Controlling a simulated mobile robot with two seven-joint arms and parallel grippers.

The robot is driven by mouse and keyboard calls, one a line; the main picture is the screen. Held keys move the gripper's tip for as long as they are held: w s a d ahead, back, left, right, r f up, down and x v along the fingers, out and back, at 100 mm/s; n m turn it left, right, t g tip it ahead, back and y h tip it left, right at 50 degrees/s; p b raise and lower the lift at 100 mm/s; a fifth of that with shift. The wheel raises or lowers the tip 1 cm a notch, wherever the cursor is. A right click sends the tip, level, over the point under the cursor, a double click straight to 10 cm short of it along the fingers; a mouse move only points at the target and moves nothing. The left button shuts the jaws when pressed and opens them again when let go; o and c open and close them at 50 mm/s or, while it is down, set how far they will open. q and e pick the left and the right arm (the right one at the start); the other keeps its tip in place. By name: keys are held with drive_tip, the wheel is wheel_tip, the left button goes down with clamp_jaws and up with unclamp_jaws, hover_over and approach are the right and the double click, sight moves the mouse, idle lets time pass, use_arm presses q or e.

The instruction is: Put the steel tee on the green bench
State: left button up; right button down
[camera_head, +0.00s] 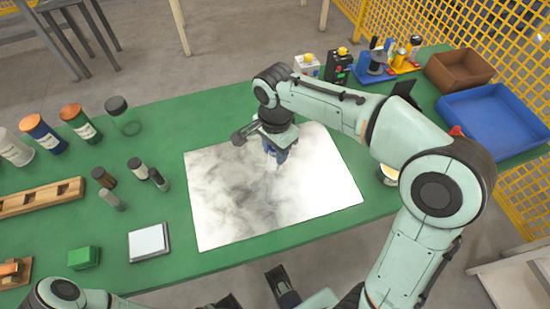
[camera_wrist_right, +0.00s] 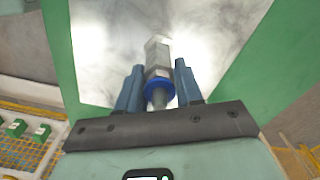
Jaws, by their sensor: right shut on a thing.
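My right gripper (camera_head: 274,158) is low over a pale, smudged sheet on the green bench (camera_head: 215,115) in the head view. In the right wrist view its two blue fingers (camera_wrist_right: 159,70) are shut on a grey steel fitting with a blue ring (camera_wrist_right: 158,52), which I take to be the steel tee. Its tee shape does not show clearly. In the head view the fitting is mostly hidden by the gripper. I cannot tell whether it touches the sheet. My left gripper is not in view; only part of its arm shows at the lower left.
The pale sheet (camera_head: 230,205) covers the bench's middle. Several bottles and small cylinders stand at left, near a wooden rack (camera_head: 40,197), a green block (camera_head: 83,257) and a white-topped square (camera_head: 149,242). A blue tray (camera_head: 495,115) and brown box (camera_head: 458,70) are at right.

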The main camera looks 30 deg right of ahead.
drive_tip(key=shift+f+b, duration=0.35)
drive_tip(key=shift+f, duration=1.7)
drive_tip(key=c, duration=0.7)
unclamp_jaws()
drive_tip(key=shift+c, duration=0.2)
wheel_tip(320, 180, up, 12)
drive_tip(key=p, duration=0.2)
drive_tip(key=shift+r+p, duration=0.2)
drive_tip(key=shift+p, duration=0.2)
